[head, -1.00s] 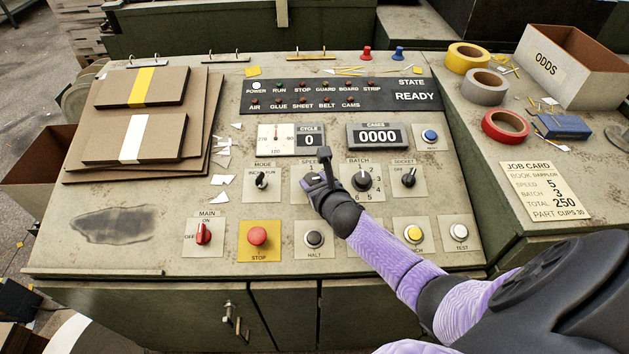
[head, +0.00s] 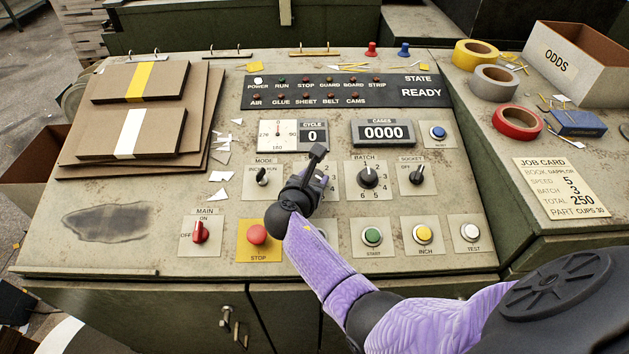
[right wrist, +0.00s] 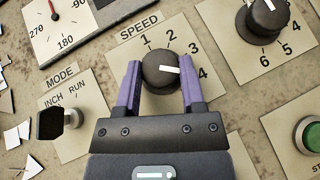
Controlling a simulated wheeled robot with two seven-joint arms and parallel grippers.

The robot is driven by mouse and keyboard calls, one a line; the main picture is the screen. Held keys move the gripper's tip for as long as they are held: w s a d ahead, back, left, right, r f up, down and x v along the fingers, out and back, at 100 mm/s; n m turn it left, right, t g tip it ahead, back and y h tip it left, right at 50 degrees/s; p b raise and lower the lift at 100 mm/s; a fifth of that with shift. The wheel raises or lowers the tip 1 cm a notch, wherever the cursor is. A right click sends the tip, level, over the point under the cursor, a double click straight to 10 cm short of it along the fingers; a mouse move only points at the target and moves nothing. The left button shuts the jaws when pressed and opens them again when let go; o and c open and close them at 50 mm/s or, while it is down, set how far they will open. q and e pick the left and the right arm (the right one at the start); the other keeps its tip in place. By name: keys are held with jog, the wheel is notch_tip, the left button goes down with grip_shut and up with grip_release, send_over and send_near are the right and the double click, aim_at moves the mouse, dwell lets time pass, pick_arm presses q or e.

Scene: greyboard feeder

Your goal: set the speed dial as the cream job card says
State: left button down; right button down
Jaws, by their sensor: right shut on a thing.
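The speed dial (right wrist: 162,70) is a black round knob with a white pointer line on a cream plate, with numbers 1 to 4 visible around it. Its pointer aims right, at about the 4. My right gripper (right wrist: 163,84) is shut on the dial, with one purple finger on each side. In the head view, my right gripper (head: 316,168) mostly hides the dial and its plate. The cream job card (head: 561,188) lies on the right-hand surface and reads speed 5, batch 3, total 250. My left gripper is not in view.
The mode switch (head: 262,176) is left of the dial and the batch dial (head: 368,177) is right of it. Below are the red stop button (head: 257,234) and green start button (head: 373,236). The state panel (head: 347,92) reads READY.

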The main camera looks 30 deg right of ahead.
jog(key=m+g+b, duration=0.1)
jog(key=m+g, duration=0.1)
jog(key=m+g+h+b, duration=0.1)
jog(key=m+g, duration=0.1)
jog(key=shift+w+a+f+m+h, duration=0.15)
jog(key=shift+w+m+h, duration=0.05)
jog(key=shift+m+h, duration=0.1)
jog(key=shift+w+m+g+b, duration=0.1)
jog(key=shift+m+g+b, duration=0.7)
jog(key=shift+m, duration=0.1)
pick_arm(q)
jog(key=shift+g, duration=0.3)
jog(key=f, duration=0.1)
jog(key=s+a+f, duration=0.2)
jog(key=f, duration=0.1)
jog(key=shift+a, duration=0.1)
pick_arm(e)
jog(key=shift+m+g, duration=0.4)
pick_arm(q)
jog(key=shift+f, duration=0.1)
pick_arm(e)
jog(key=shift+c, duration=1)
grip_release()
